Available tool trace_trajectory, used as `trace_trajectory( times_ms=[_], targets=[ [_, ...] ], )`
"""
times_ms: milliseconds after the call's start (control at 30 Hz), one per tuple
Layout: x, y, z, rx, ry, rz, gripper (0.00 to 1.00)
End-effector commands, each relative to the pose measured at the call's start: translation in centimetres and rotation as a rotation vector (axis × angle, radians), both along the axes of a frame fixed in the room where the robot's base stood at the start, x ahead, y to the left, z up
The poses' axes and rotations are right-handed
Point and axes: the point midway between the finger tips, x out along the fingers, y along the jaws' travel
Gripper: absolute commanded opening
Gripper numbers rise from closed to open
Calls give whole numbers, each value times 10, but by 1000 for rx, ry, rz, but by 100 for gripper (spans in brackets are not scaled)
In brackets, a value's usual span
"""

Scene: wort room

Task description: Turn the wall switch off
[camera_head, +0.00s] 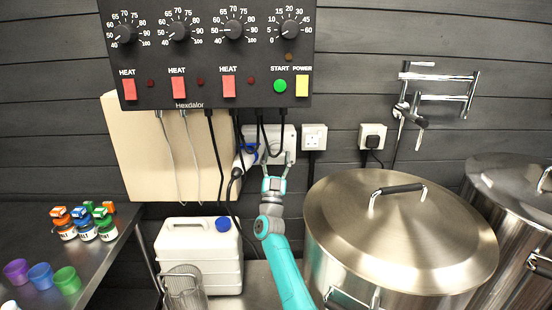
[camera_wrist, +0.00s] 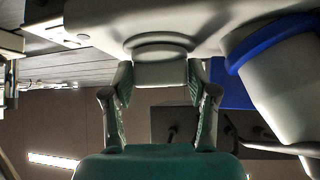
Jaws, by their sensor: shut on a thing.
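The wall switch is a white box (camera_head: 290,137) on the dark wall below the control panel, partly covered by hanging black cables. In the wrist view its pale housing (camera_wrist: 100,22) fills the top, with a round collar and a square knob (camera_wrist: 160,73) standing out from it. My gripper (camera_head: 277,163) is in front of the box; in the wrist view its two fingers (camera_wrist: 161,88) are shut on the knob, one on each side. The knob's marking and setting cannot be read. A blue-ringed plug (camera_wrist: 265,42) sits beside the housing.
A black control panel (camera_head: 215,95) with dials and coloured switches hangs above my gripper. Sockets (camera_head: 314,138) are to the right.

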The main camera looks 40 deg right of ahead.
Motion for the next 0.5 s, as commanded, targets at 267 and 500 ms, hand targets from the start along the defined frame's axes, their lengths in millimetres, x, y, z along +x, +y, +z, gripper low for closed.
trace_trajectory(
  times_ms=[267,500],
  targets=[
    [0,0,-1,-53,39,0,23],
    [0,0,-1,-52,38,0,60]
  ],
)
